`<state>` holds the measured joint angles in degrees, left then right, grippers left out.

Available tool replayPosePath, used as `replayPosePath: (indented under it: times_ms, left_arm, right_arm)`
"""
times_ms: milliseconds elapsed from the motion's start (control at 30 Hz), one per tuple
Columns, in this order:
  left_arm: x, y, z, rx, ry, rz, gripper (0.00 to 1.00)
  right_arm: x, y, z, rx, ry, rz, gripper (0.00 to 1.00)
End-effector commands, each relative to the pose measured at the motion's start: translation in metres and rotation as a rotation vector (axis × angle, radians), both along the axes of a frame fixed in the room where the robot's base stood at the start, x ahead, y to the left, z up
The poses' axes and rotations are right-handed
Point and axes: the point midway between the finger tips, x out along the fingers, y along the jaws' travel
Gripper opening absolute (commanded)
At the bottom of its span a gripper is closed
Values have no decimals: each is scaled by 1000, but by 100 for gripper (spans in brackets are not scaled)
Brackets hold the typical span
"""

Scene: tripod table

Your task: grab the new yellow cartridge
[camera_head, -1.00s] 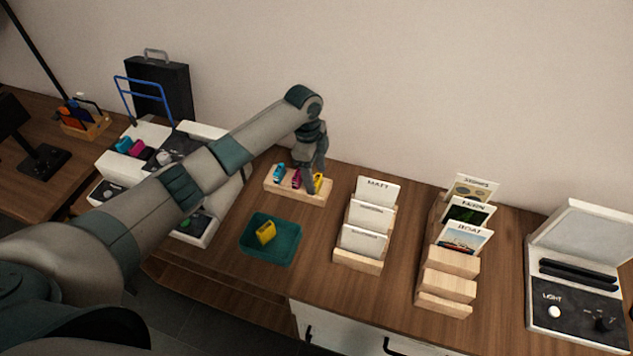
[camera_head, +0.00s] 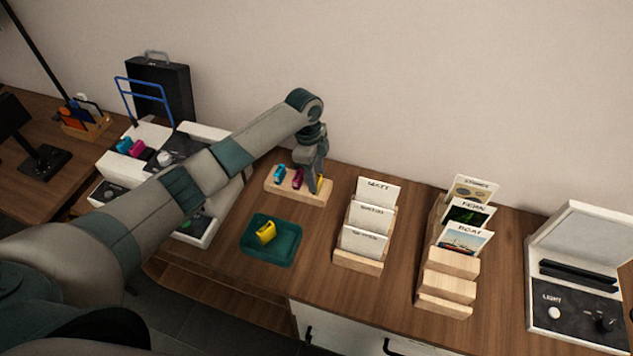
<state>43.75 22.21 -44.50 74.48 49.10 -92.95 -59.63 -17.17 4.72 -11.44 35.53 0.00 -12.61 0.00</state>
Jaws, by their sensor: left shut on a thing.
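The new yellow cartridge (camera_head: 320,184) sits at the right end of a wooden holder (camera_head: 296,196), mostly hidden behind my left gripper. My left gripper (camera_head: 314,186) points down over that end and is shut on the yellow cartridge. The cartridge looks still down in the holder. A cyan cartridge (camera_head: 280,174) and a magenta cartridge (camera_head: 298,178) stand to its left in the same holder. Another yellow cartridge (camera_head: 265,232) lies in a teal tray (camera_head: 285,250) in front of the holder. My right gripper is not in view.
Card racks (camera_head: 358,262) and (camera_head: 440,295) stand to the right, holding labelled cards. A light box (camera_head: 575,300) is at the far right. A white printer-like machine (camera_head: 200,130) with an open blue-framed part is at the left, behind my arm.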

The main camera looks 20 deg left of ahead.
Motion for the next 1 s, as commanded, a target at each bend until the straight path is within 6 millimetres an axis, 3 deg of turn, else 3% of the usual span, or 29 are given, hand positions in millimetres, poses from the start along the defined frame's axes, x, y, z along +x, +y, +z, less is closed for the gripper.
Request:
replayPosePath:
  times_ms: [267,467,1000]
  left_arm:
    - [1,0,10,-1,-2,0,17]
    - [1,0,38,-1,-4,-1,17]
    - [-62,-72,95,-2,-3,-5,17]
  right_arm:
    - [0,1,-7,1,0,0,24]
    - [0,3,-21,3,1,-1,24]
    - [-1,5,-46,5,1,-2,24]
